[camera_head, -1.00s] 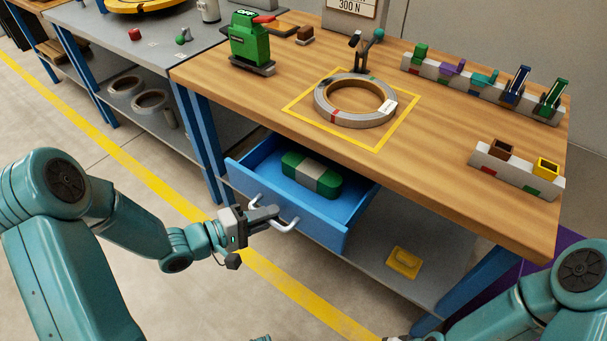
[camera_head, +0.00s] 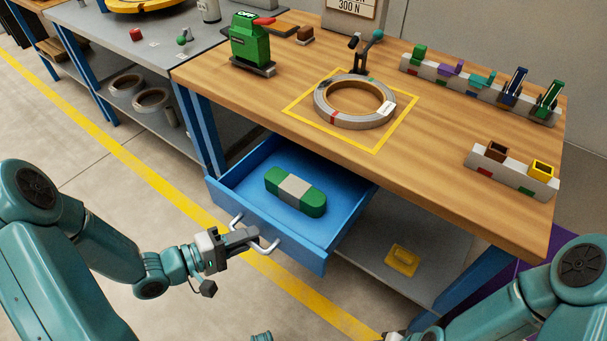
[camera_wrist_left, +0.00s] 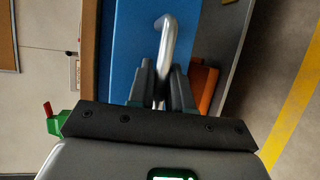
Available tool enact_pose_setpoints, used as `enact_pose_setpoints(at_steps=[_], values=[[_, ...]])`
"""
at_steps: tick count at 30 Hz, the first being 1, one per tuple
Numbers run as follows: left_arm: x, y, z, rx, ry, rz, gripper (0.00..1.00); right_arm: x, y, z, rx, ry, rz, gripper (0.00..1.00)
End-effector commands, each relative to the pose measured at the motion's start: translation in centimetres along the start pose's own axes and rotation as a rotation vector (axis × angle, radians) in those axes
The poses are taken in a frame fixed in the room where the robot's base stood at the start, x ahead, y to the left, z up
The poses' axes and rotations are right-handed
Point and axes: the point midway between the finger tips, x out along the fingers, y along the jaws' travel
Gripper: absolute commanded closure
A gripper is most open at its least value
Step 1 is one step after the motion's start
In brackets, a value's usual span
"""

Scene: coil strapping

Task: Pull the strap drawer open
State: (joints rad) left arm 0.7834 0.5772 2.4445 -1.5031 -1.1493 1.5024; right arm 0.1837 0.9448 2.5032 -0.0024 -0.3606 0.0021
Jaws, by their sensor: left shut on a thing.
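The blue strap drawer (camera_head: 270,256) sticks well out from under the wooden workbench. A green strap bundle with a pale grey band (camera_head: 295,190) lies inside it. My left gripper (camera_head: 250,236) is shut on the drawer's pale metal handle (camera_head: 268,247). In the left wrist view the handle (camera_wrist_left: 167,42) passes between the two fingers of the left gripper (camera_wrist_left: 162,80), against the blue drawer front (camera_wrist_left: 135,50). My right arm shows at the lower right of the head view; its gripper cannot be made out.
The bench top (camera_head: 430,150) holds a coil (camera_head: 330,109) inside a yellow outline, a green tool (camera_head: 249,45) and racks of small coloured parts (camera_head: 510,172). A yellow item (camera_head: 402,260) lies on the grey lower shelf. The floor before the drawer is clear.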

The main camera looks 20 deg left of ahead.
Motion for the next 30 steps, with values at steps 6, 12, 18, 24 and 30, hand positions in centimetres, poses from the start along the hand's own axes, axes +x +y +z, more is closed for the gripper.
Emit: enact_pose_setpoints(at_steps=[6, 12, 18, 24, 30], values=[[-1.5, -0.2, 0.5, -0.001, 0.006, -0.001, 1.0, -0.5, -0.2, 0.0, 0.0, 0.0, 0.0, 0.57], [-2.8, -0.5, 0.9, -0.002, 0.006, -0.001, 1.0, -0.9, -0.3, 0.0, 0.0, 0.0, 0.0, 0.57], [-3.6, -0.7, 1.3, 0.0, 0.005, 0.0, 1.0, -1.1, -0.4, 0.0, 0.0, 0.0, 0.0, 0.57], [-3.5, -0.8, 1.4, 0.001, 0.003, 0.001, 0.29, -1.0, -0.4, 0.0, 0.0, 0.0, 0.0, 0.57], [-3.5, -0.7, 1.4, 0.001, 0.001, 0.001, 0.26, -1.0, -0.4, 0.0, 0.0, 0.0, 0.0, 0.57]])
